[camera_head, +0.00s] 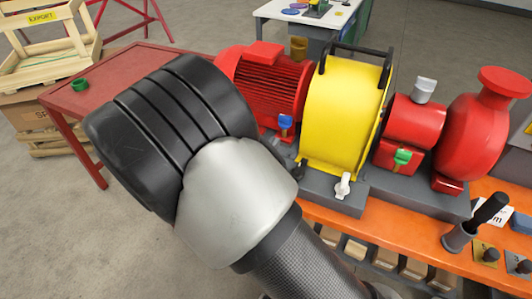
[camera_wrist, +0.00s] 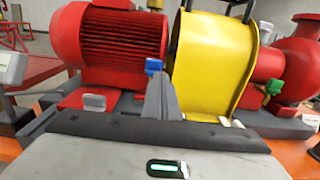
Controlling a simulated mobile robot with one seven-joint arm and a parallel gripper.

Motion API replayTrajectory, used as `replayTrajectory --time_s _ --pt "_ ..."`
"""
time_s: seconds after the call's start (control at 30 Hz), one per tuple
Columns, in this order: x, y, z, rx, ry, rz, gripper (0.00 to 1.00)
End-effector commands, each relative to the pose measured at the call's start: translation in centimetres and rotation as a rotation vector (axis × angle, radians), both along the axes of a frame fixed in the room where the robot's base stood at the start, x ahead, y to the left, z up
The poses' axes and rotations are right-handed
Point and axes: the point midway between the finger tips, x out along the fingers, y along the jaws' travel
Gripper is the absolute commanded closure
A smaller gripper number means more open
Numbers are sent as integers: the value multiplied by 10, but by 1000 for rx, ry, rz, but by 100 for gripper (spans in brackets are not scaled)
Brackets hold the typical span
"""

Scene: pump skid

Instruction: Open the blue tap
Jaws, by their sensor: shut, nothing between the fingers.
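The blue tap (camera_head: 285,122) sits low at the front of the red motor, near its right end, in the head view. In the wrist view its blue handle (camera_wrist: 153,66) shows just above the tips of my gripper (camera_wrist: 158,80). My gripper's dark fingers are together and point at the tap, with nothing held. The fingers hide the tap's lower part, and I cannot tell whether they touch it. In the head view my arm hides the gripper.
A yellow guard (camera_head: 345,110) stands right of the red motor (camera_head: 268,85), with a white tap (camera_head: 343,186) at its foot. A green tap (camera_head: 402,157) is further right on the red pump part. A black lever (camera_head: 478,220) rises from the orange bench (camera_head: 405,243).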

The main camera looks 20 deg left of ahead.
Motion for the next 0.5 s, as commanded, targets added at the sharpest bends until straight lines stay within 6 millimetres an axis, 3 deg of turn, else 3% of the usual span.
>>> replayTrajectory --time_s 0.2,0.5 --pt "47 -5 1 0 -1 -3 100" --pt "81 -6 0 0 1 0 100"
